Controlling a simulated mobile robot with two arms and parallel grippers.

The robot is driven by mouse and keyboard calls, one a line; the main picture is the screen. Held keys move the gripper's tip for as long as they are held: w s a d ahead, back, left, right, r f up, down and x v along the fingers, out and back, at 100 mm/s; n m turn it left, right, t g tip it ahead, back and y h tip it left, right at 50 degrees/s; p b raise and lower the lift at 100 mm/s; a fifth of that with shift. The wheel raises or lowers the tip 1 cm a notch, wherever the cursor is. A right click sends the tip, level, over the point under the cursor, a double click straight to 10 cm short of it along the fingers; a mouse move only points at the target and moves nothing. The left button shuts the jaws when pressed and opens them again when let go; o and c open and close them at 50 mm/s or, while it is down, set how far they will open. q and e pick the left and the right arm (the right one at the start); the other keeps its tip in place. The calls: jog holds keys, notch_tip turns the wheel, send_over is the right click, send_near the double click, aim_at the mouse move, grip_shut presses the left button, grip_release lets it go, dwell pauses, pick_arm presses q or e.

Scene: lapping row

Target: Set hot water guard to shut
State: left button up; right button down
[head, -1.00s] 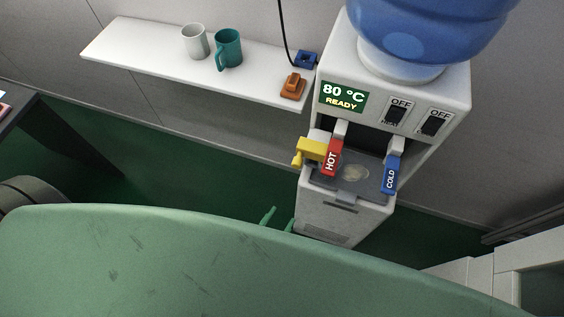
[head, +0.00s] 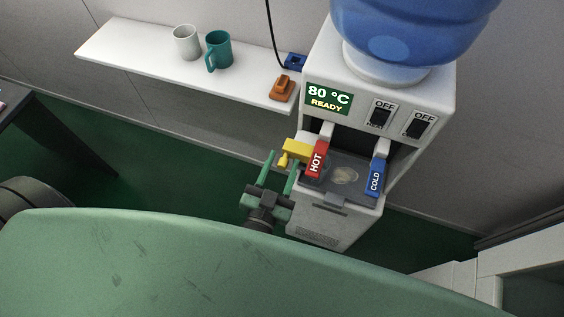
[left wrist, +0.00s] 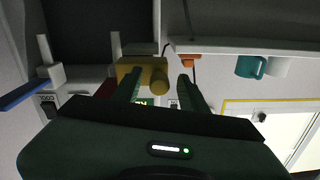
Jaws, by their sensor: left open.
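The water dispenser (head: 318,221) stands at the right in the head view, its display reading 80 °C READY. A yellow guard (head: 296,151) sits at the left side of the red HOT lever (head: 317,160). The blue COLD lever (head: 376,177) is to the right. My left gripper (head: 280,168) is open, its green fingers pointing up just below and left of the yellow guard. In the left wrist view the yellow guard (left wrist: 140,72) with its round knob shows ahead, near and between the open fingers (left wrist: 160,88). I cannot tell if they touch it. My right gripper is not in view.
A white shelf (head: 130,50) on the wall holds a white mug (head: 187,43), a teal mug (head: 219,51), an orange object (head: 282,89) and a blue object (head: 295,62). Two switches marked OFF (head: 380,115) are on the dispenser's front. A dark table (head: 62,130) stands at left.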

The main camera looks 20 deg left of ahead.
pick_arm(q)
jog(key=shift+c, duration=0.3)
grip_shut()
dwell(1.2)
